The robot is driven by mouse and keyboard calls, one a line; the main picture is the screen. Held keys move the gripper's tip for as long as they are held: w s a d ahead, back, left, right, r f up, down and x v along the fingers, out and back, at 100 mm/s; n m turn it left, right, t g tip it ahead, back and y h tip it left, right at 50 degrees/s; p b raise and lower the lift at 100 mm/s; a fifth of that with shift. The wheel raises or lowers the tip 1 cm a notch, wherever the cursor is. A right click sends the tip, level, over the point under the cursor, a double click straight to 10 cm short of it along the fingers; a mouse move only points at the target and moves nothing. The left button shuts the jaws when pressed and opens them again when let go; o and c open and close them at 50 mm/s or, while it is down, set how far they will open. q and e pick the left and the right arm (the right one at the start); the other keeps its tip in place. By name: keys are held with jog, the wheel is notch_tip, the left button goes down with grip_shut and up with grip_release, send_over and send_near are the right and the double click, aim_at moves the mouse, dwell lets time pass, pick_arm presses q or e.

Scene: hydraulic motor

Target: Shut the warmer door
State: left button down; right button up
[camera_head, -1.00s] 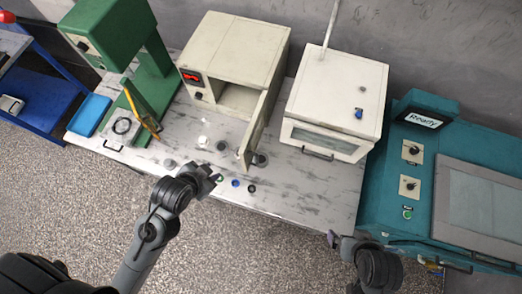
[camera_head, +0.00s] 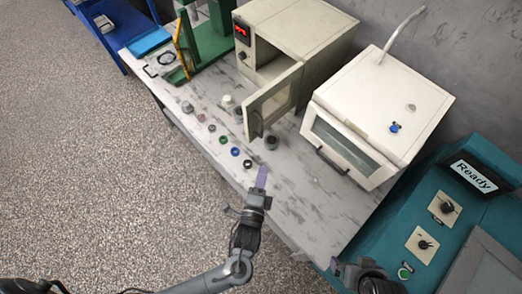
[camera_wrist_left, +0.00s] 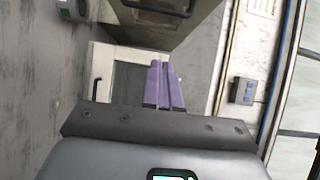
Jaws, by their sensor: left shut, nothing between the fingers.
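The warmer (camera_head: 292,32) is a beige box with a red display at the back of the table. Its door (camera_head: 273,103) stands open toward the front, with a dark handle near its free edge. My left gripper (camera_head: 262,177) has purple fingers, shut and empty, above the table's front edge, in front of the door and apart from it. In the left wrist view its fingers (camera_wrist_left: 163,85) are together, before a pale panel with a window and dark handle; I cannot tell whose panel it is. My right gripper (camera_head: 337,266) is partly visible at the bottom; its fingers are unclear.
A white box (camera_head: 385,110) with a windowed front and handle stands right of the warmer. Several small caps and rings, one blue (camera_head: 235,152), lie on the table left of my left gripper. A green press (camera_head: 207,38) stands left. A teal machine (camera_head: 440,215) is at right.

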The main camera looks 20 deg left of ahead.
pick_arm(q)
jog(key=w+a, duration=0.2)
jog(key=w, duration=0.4)
jog(key=w+a, duration=0.2)
jog(key=w, duration=0.5)
jog(key=shift+a+p, duration=0.3)
jog(key=shift+p, duration=0.05)
